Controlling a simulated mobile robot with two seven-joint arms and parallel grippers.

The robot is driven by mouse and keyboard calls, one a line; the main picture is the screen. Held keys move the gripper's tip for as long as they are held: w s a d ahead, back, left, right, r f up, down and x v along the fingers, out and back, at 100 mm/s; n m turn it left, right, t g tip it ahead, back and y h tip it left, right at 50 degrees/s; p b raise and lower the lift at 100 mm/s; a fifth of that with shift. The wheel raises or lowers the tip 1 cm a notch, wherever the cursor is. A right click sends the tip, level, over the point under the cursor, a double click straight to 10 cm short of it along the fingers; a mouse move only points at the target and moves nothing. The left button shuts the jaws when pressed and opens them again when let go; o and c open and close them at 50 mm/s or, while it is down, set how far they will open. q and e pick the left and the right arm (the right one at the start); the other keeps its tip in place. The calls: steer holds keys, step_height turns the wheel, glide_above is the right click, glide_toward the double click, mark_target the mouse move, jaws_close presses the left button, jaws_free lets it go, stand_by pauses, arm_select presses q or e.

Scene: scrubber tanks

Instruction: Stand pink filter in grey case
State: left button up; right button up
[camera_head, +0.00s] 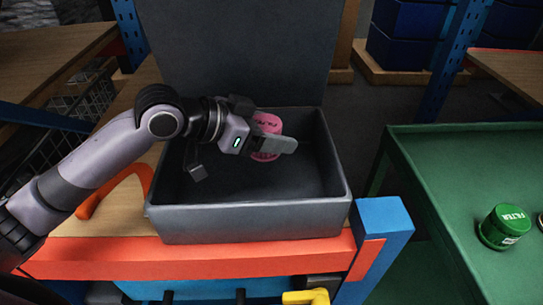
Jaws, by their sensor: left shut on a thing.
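The pink filter (266,122) is a short round canister with lettering on its top. It is inside the open grey case (250,222), toward the back and right of centre. My left gripper (268,143) reaches in from the left and is shut on the pink filter. One grey finger crosses the front of the filter and hides its middle; the other finger is hidden. The filter looks about upright. I cannot tell whether its base touches the case floor. My right gripper is not in view.
The case's lid (240,50) stands open behind it. The case sits on a wooden bench (85,222) with an orange front edge. A green filter (503,227) stands on the green table (430,170) at right. An orange curved handle (110,190) lies left of the case.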

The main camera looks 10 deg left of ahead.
arm_select(q)
step_height(320, 180, down, 5)
steer(key=shift+r, duration=0.1)
steer(key=shift+f, duration=0.25)
steer(key=shift+f+b, duration=0.3)
steer(key=shift+f, duration=0.25)
steer(key=o, duration=1)
steer(key=shift+o, duration=0.2)
